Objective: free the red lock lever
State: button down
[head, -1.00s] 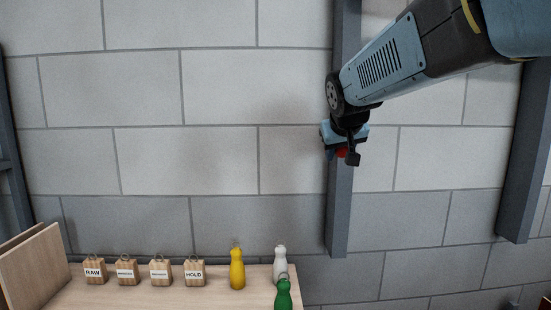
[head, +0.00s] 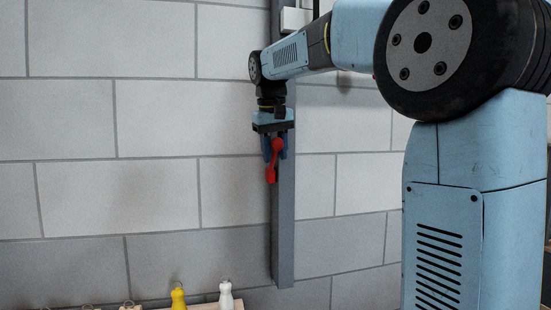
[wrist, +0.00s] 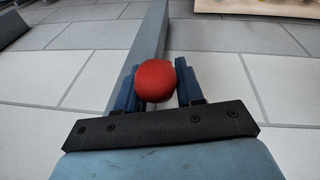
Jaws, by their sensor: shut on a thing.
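The red lock lever (head: 271,173) shows in the head view in front of a grey upright post (head: 283,225). It points downward, with its narrow part and lower end below my fingers. My gripper (head: 275,150) points down at the lever's upper end, with its blue fingers on either side of it. In the wrist view the lever's round red end (wrist: 156,80) sits between the two blue fingers, which are shut on it. The lever's mount on the post is hidden.
A pale wooden shelf (head: 208,307) at the bottom edge bears a yellow bottle (head: 178,298) and a white bottle (head: 226,298). A white box (head: 294,19) sits high by the post. The block wall (head: 150,120) stands close behind; its left part is clear.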

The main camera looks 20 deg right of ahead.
jog(key=shift+w+r, duration=0.35)
jog(key=shift+w, duration=0.05)
jog(key=shift+d+r, duration=0.1)
jog(key=shift+d, duration=0.1)
dwell(0.9)
jog(key=c, duration=1.4)
grip_release()
jog(key=o, duration=0.6)
jog(key=shift+a, duration=0.15)
jog(key=shift+o, duration=0.2)
jog(key=shift+s, duration=0.1)
jog(key=v, duration=1.1)
jog(key=shift+s+r, duration=0.1)
jog(key=shift+r, duration=0.25)
